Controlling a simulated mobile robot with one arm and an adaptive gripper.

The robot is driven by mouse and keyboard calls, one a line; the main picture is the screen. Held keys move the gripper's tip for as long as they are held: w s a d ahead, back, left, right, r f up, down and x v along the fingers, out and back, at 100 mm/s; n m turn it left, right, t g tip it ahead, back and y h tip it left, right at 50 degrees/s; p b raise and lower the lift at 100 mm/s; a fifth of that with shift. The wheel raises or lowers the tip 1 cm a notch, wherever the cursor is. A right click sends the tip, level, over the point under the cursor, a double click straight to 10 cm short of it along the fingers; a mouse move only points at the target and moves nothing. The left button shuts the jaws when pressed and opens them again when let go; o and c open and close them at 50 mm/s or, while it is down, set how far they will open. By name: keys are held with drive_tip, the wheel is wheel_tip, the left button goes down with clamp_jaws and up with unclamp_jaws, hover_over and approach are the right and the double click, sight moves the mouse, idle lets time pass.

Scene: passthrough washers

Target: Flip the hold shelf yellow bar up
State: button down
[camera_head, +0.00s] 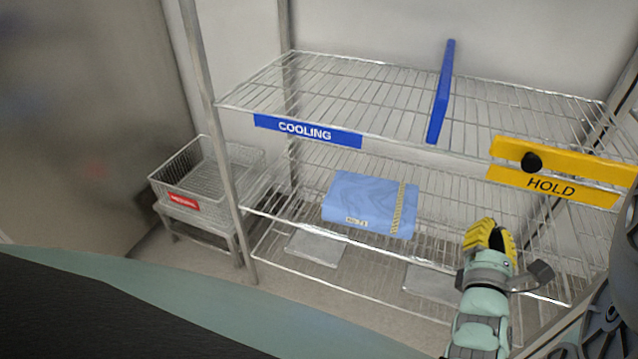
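The yellow bar (590,165) with a round black knob (531,162) runs across the front of the upper shelf's right section, just above the yellow HOLD label (551,185). My gripper (490,236), with yellow ribbed fingers, is below and slightly left of the bar and apart from it. Its fingers point up the picture and appear close together, with a dark area between or behind them. I cannot tell whether they are open or shut. Nothing is seen held in them.
A blue divider (441,95) stands on the upper wire shelf (345,85), right of the blue COOLING label (307,131). A blue wrapped pack (362,203) lies on the shelf below. A wire basket (200,175) with a red label stands on a low stand at left.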

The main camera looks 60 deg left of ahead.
drive_tip(key=shift+r, duration=0.1)
drive_tip(key=w+a+r+p, duration=0.4)
drive_tip(key=w+p, duration=0.1)
drive_tip(key=w, duration=0.5)
drive_tip(key=shift+r, duration=0.2)
drive_tip(key=shift+a+r, duration=0.1)
idle(0.5)
